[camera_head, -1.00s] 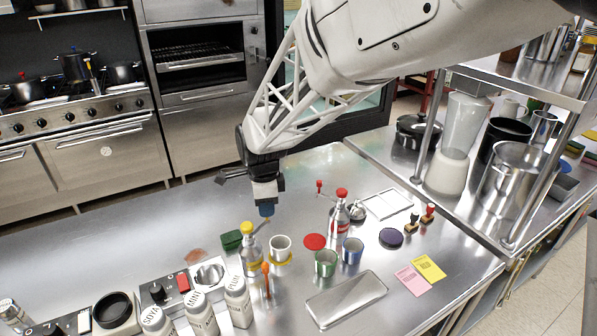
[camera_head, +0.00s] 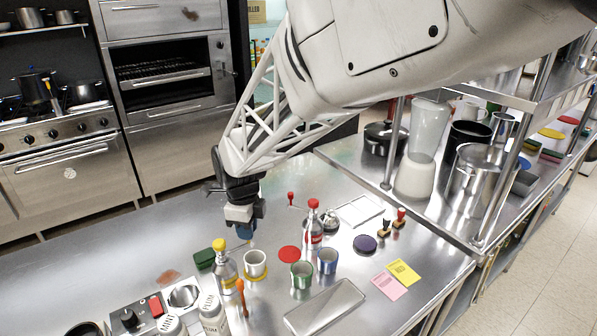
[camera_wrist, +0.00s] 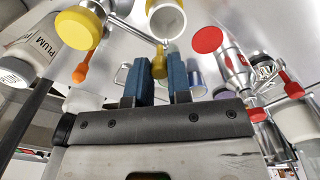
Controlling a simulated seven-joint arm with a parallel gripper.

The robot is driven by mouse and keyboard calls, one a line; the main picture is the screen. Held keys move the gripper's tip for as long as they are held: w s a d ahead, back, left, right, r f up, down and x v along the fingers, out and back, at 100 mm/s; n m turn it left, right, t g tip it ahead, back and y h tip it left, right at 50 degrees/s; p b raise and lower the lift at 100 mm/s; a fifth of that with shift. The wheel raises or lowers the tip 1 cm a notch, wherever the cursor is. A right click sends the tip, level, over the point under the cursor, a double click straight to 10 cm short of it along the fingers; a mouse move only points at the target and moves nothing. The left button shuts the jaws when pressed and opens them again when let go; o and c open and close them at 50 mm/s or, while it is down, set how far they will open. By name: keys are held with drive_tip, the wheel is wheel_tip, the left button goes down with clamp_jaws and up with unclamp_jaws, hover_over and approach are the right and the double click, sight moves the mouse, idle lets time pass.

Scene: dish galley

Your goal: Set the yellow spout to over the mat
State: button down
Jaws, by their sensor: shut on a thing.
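My gripper (camera_head: 246,236) is shut on this yellow spout, low over the counter behind the white cup. The white cup (camera_head: 256,258) stands on a yellow round mat (camera_head: 257,278), mostly hidden by it. A bare red round mat (camera_head: 289,254) lies to its right. The spout's exact tip is hidden in the head view.
A red-capped bottle (camera_head: 313,222) with a red-knobbed arm stands right of my gripper. Green (camera_head: 302,274) and blue (camera_head: 327,261) cups, an orange-handled tool (camera_head: 240,297) and a green block (camera_head: 205,258) are close by. A metal tray (camera_head: 324,306) lies in front.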

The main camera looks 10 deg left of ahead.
drive_tip(key=c, duration=1.1)
unclamp_jaws()
drive_tip(key=shift+o, duration=0.2)
drive_tip(key=shift+r, duration=0.1)
drive_tip(key=shift+r, duration=3.8)
